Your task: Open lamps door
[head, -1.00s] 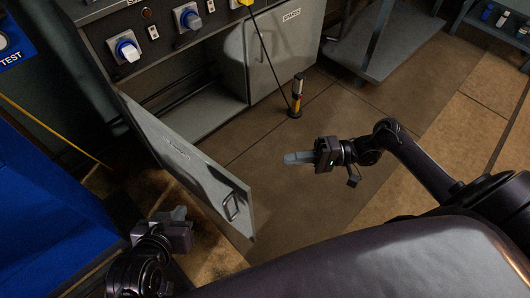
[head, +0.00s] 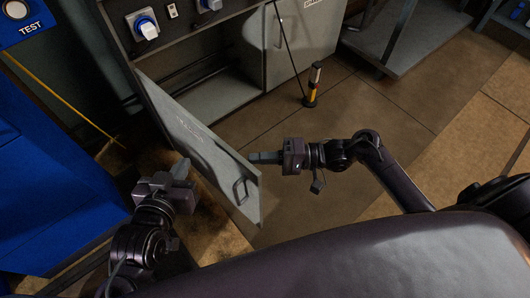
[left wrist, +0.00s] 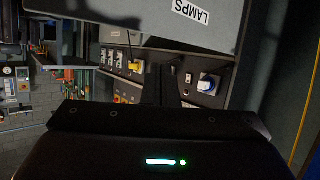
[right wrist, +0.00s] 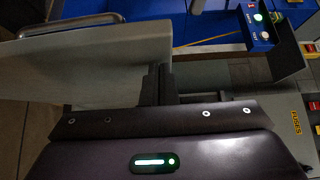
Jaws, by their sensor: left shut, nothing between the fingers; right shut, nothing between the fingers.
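The grey lamps door (head: 185,130) stands swung out from the cabinet front, with its interior showing behind it. Its handle (head: 240,190) is near the free edge. My left gripper (head: 184,168) is shut and empty, on the left of the door. In the left wrist view the door (left wrist: 130,12) fills the top, with a LAMPS label (left wrist: 190,12). My right gripper (head: 252,157) is shut and empty, its tips close to the door's free top corner. In the right wrist view the door (right wrist: 90,65) lies left of the fingers; touching cannot be told.
The open cabinet compartment (head: 210,100) shows a bare shelf. A closed door (head: 300,40) is right of it. A yellow-black work lamp (head: 313,85) stands on the floor. A blue cabinet (head: 50,170) is at the left. The floor on the right is mostly clear.

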